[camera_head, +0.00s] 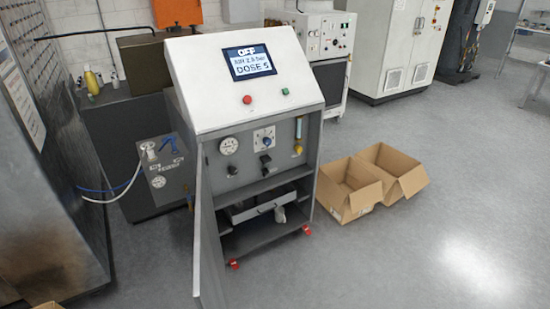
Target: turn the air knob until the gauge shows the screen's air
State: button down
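The grey washer cabinet with a white sloped top (200,65) stands at the middle left. Its screen (250,61) reads OFF, an AIR line of about 2.5 bar, and DOSE 5; the small digits are blurred. A round white gauge (228,145) sits at the left of the recessed panel; its needle is too small to read. A small dark knob (232,170) is just below the gauge. A dial with a blue knob (266,141) and another black knob (265,161) are to the right. No label shows which is the air knob. My gripper is out of view.
The cabinet's door (207,250) hangs open toward me at the left. A red button (247,99) and a green button (285,91) are below the screen. Open cardboard boxes (348,195) stand on the floor at the right. The front right floor is clear.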

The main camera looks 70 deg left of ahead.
aim_at(233, 171)
jog(key=i, duration=1.9)
jog(key=u, duration=3.25)
jog(key=i, duration=1.05)
